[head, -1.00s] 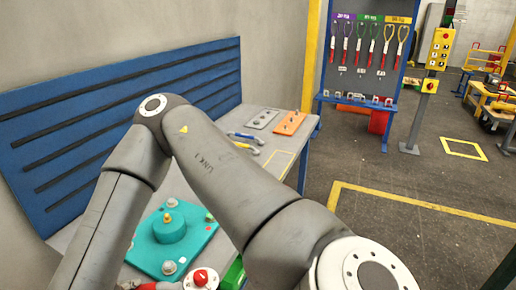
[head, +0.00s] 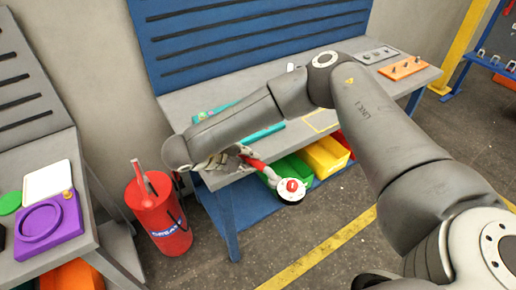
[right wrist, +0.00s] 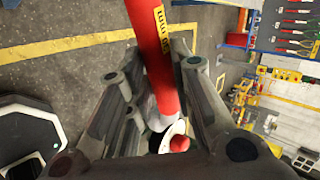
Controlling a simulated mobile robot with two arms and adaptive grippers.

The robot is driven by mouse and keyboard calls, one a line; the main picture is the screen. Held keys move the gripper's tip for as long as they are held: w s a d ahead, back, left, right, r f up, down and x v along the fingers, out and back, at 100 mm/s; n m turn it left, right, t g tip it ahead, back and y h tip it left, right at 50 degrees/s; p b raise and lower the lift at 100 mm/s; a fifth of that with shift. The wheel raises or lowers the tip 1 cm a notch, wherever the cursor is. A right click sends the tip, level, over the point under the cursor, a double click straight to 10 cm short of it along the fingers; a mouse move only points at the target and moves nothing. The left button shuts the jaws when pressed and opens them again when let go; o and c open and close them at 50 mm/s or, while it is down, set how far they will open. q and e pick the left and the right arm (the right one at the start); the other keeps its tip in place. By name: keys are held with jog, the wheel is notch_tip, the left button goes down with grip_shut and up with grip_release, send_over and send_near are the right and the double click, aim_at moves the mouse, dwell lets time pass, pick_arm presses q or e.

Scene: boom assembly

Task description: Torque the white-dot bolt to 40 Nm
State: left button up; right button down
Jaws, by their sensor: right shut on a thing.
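My right gripper (head: 240,154) is shut on a red-handled wrench (head: 262,170). In the right wrist view, the red handle (right wrist: 148,40) with a yellow label runs between the fingers (right wrist: 152,105). The label's figures are too turned and small to read surely. The teal plate (head: 265,133) on the blue-backed bench is mostly hidden behind my right arm. No white-dot bolt can be made out. My left gripper is out of view.
A red grease bucket (head: 165,222) stands on the floor between the two benches. The left bench carries a purple fixture (head: 65,228) and a white panel (head: 48,180). Green (head: 292,168) and yellow (head: 325,155) bins sit under the middle bench. An orange block (head: 408,68) lies at its right end.

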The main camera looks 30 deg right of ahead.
pick_arm(q)
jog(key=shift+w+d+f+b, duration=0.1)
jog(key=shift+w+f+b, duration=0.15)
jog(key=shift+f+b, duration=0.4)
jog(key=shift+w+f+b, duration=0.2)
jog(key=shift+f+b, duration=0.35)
jog(key=shift+b, duration=0.15)
pick_arm(e)
jog(key=w+d+f+m+g, duration=0.1)
jog(key=w+d+f, duration=0.1)
jog(key=d+f, duration=0.2)
jog(key=shift+d+f+m+g+h, duration=0.3)
jog(key=shift+f+m, duration=0.1)
jog(key=shift+f, duration=1.1)
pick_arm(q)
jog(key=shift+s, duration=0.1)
pick_arm(e)
jog(key=shift+s, duration=0.1)
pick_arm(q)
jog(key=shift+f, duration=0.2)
pick_arm(e)
jog(key=shift+f, duration=0.15)
